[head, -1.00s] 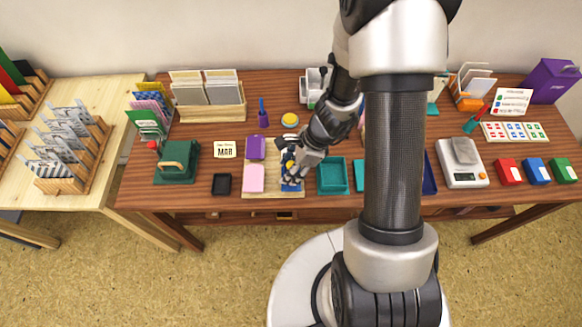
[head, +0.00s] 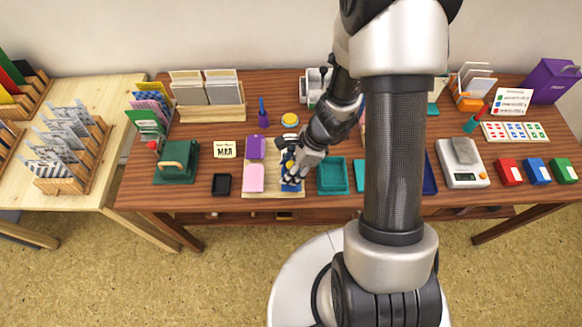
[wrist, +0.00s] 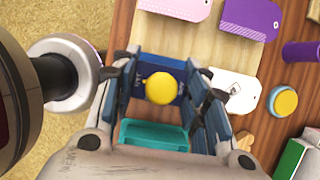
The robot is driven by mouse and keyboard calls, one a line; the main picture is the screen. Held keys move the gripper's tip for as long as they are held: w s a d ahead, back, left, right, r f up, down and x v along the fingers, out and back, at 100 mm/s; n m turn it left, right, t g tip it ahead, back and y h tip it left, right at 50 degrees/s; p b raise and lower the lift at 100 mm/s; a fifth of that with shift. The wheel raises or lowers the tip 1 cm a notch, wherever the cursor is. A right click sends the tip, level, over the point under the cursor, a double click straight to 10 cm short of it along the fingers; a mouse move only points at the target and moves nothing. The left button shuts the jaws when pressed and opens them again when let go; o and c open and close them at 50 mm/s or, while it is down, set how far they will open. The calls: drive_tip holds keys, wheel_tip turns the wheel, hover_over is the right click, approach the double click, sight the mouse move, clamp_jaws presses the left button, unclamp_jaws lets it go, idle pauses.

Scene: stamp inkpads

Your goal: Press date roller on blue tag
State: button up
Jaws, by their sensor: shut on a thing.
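My gripper (head: 290,166) is shut on the date roller, whose round yellow knob (wrist: 162,88) shows between the two fingers in the wrist view. The rest of the roller is mostly hidden by the fingers. The blue tag (head: 291,187) lies at the front right of a light wooden board (head: 262,194). My gripper is over this tag, and the tag also shows behind the knob in the wrist view (wrist: 150,66). I cannot tell whether the roller touches the tag or whether the tag carries a mark.
A pink tag (head: 253,179), a purple tag (head: 255,147) and a white tag (wrist: 236,91) share the board. A teal tray (head: 333,190) stands close on the right, a black pad (head: 222,184) on the left. A yellow round pad (head: 290,119) is behind.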

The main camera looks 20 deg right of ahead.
wheel_tip(320, 180, up, 7)
drive_tip(key=p, duration=0.6)
idle(0.3)
idle(0.6)
